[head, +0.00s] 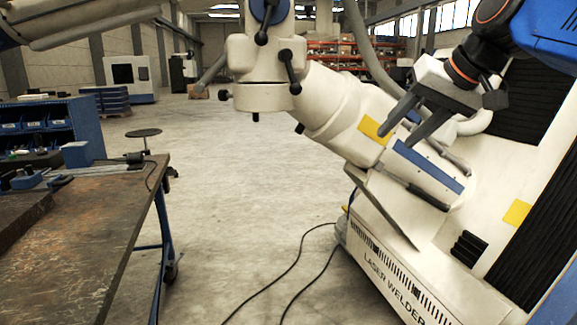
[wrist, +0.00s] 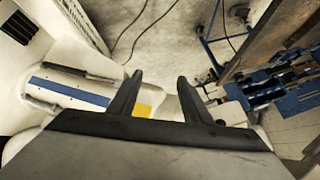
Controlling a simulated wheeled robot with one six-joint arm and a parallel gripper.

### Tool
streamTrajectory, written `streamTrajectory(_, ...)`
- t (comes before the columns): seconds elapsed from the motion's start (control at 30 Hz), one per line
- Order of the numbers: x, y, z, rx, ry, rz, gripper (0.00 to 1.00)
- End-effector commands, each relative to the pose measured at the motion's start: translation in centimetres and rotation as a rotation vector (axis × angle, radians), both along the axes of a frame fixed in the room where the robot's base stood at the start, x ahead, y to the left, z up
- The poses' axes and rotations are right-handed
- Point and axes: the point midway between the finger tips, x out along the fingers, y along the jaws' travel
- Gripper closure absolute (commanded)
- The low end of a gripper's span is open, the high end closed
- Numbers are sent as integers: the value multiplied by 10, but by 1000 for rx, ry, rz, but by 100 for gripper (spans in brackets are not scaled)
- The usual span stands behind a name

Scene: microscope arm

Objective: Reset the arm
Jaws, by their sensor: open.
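The laser welder is a large white machine with a label on its base (head: 395,285). Its white microscope arm (head: 335,110) reaches up and left to a microscope head (head: 258,70) with black knobs. My gripper (head: 395,135) is in front of the welder's body at the upper right, with its two dark fingers spread and nothing between them. In the wrist view my gripper (wrist: 158,80) shows its fingers apart, over the pale floor. The welder's blue-striped panel (wrist: 68,90) lies left of the fingers. Whether the fingers touch the welder cannot be told.
A worn metal workbench (head: 90,240) stands at the left, with a blue bin rack (head: 40,125) behind it. A round stool (head: 143,134) stands beyond. Black cables (head: 295,265) run across the floor. The concrete floor between bench and welder is otherwise clear.

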Motion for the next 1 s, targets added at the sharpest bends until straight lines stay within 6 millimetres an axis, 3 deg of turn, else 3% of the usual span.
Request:
streamTrajectory(0.03, -15, -3, -27, -23, 22, -9, 55)
streamTrajectory(0.4, -121, -36, -226, -223, 147, -48, 55)
streamTrajectory(0.6, -171, -52, -312, -313, 191, -39, 55)
streamTrajectory(0.7, -186, -56, -337, -342, 204, -34, 55)
streamTrajectory(0.8, -193, -59, -350, -356, 209, -31, 55)
streamTrajectory(0.97, -196, -60, -355, -361, 211, -30, 55)
streamTrajectory(1.0, -196, -60, -354, -360, 211, -31, 60)
